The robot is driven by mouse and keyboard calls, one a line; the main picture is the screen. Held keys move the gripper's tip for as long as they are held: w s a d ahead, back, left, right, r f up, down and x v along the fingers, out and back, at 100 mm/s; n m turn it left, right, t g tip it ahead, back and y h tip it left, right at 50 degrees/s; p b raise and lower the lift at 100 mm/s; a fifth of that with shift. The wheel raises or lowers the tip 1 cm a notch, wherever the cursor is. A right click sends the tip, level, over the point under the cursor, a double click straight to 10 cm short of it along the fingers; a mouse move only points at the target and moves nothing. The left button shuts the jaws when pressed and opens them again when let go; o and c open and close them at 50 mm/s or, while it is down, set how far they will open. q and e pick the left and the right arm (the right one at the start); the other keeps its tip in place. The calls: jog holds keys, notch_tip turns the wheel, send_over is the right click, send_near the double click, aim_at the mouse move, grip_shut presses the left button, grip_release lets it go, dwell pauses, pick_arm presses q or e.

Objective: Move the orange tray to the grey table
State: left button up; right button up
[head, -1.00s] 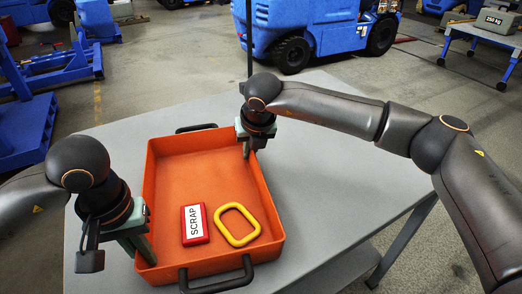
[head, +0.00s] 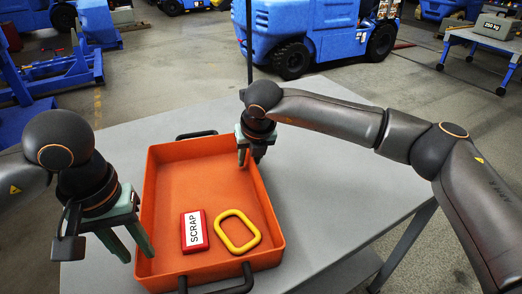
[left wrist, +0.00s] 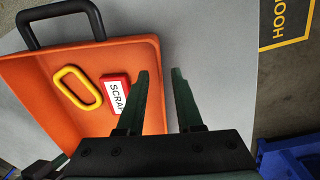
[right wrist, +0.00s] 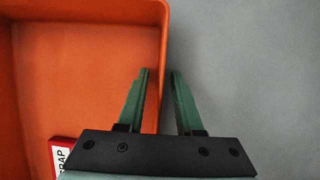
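The orange tray (head: 190,165) lies flat on the grey table (head: 330,215). It holds a red block labelled SCRAP (head: 194,231) and a yellow ring (head: 236,232). My left gripper (head: 138,256) is open at the tray's left wall; in the left wrist view its fingers (left wrist: 161,72) are spread, with the wall's edge in line with the gap. My right gripper (head: 250,162) is open at the right wall; in the right wrist view its fingers (right wrist: 160,72) stand apart on either side of the wall. Neither gripper appears to hold the tray.
The tray has black handles at its near end (head: 218,286) and far end (head: 196,134). Bare tabletop lies right of the tray. Behind are a blue vehicle (head: 300,30), blue racks at left, and a blue-legged stand (head: 478,42) with a grey weight (head: 494,26).

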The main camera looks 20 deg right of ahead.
pick_arm(q)
notch_tip(320, 180, up, 8)
jog(key=shift+a+f, duration=0.15)
jog(key=shift+a, duration=0.05)
pick_arm(e)
jog(key=v, duration=1.2)
